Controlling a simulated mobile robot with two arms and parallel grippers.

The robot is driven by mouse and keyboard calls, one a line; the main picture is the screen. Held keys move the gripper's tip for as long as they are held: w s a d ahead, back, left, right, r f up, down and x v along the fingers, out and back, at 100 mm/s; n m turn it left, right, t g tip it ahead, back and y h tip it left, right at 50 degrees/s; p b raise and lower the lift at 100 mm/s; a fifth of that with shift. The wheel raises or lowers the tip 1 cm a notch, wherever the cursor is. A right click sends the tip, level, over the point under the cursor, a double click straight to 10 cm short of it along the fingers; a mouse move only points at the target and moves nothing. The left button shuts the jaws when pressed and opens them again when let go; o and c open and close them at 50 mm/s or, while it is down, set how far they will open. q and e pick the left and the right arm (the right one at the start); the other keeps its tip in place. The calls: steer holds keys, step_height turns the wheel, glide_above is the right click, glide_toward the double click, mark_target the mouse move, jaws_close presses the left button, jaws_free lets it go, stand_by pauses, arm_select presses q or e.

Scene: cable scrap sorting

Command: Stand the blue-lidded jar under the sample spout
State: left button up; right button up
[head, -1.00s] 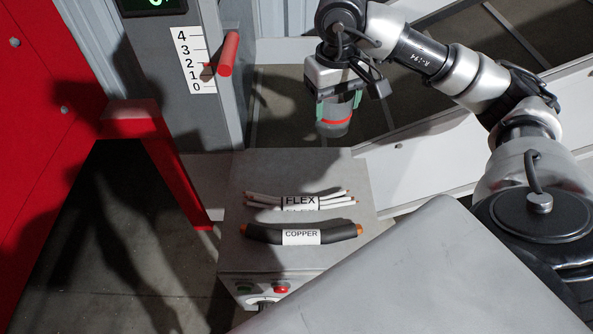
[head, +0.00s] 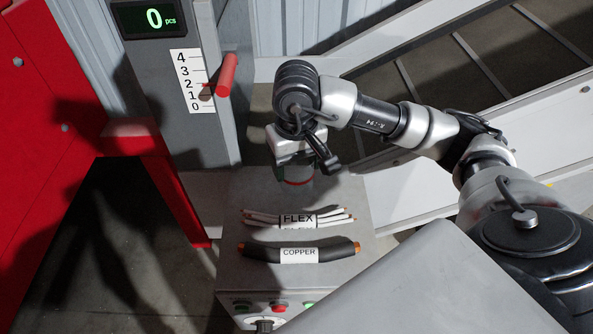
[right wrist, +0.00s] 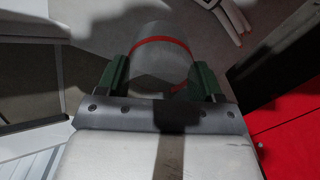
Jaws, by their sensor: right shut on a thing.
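My right gripper (head: 292,171) is shut on a clear cylindrical jar (right wrist: 158,68) with a red band. In the right wrist view, green finger pads (right wrist: 207,76) clasp the jar from both sides. In the head view only the lower part of the jar (head: 298,181) shows below my wrist, over the back part of the grey pedestal top (head: 345,200). I cannot tell whether it touches the top. No blue lid shows on it. I cannot make out a sample spout. My left gripper is not in view.
A white wire bundle marked FLEX (head: 297,219) and a black cable marked COPPER (head: 299,254) lie on the pedestal in front of the jar. A grey post with a number scale (head: 192,80) and red handle (head: 227,74) stands behind left. Pedestal buttons (head: 278,307) face front.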

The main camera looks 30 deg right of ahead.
mark_target(297, 177)
step_height(297, 177, down, 4)
steer(key=shift+s+r+p, duration=0.1)
steer(key=shift+r+p, duration=0.15)
steer(key=shift+p, duration=0.25)
steer(key=shift+f, duration=0.2)
steer(key=shift+f+b, duration=0.15)
steer(key=shift+b, duration=0.15)
steer(key=o, duration=0.9)
